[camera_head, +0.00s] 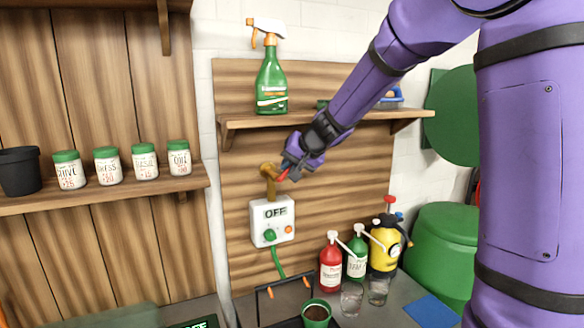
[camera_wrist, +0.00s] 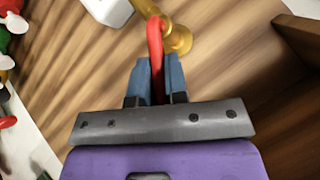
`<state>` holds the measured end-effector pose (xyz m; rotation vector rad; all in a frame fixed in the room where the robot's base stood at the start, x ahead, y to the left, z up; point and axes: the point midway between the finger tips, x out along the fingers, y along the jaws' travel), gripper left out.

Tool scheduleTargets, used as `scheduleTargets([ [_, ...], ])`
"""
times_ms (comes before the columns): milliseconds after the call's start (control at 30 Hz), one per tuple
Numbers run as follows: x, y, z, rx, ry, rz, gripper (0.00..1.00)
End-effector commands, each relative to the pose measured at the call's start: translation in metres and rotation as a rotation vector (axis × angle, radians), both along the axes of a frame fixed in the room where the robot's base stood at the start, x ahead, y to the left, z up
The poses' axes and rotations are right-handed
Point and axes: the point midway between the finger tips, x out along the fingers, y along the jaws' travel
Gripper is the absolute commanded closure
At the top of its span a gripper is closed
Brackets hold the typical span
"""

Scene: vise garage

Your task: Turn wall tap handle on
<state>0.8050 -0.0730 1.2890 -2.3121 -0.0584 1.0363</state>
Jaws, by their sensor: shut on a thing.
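The brass wall tap (camera_head: 268,172) is fixed to the wooden back panel above the white control box. Its red handle (camera_head: 283,175) sticks out toward my gripper. In the wrist view the red handle (camera_wrist: 155,45) runs down between the two blue fingers, with the brass tap body (camera_wrist: 178,38) just behind it. My gripper (camera_head: 289,168) is shut on the red handle, and its fingers (camera_wrist: 158,75) lie on both sides of it. The handle's lower end is partly hidden between the fingers.
A white box (camera_head: 272,221) reading "OFF" hangs below the tap. A wooden shelf (camera_head: 330,116) with a green spray bottle (camera_head: 271,82) is above. Red (camera_head: 331,262), green (camera_head: 356,254) and yellow (camera_head: 384,247) bottles stand on the counter below right. A pot (camera_head: 316,314) stands at the front.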

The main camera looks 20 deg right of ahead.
Motion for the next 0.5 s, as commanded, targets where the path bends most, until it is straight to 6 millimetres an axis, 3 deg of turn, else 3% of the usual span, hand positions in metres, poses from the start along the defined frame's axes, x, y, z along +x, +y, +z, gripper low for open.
scheduleTargets([
  [500,-0.0003,0.0037,0.0012,-0.076,0.002,0.001,1.0],
])
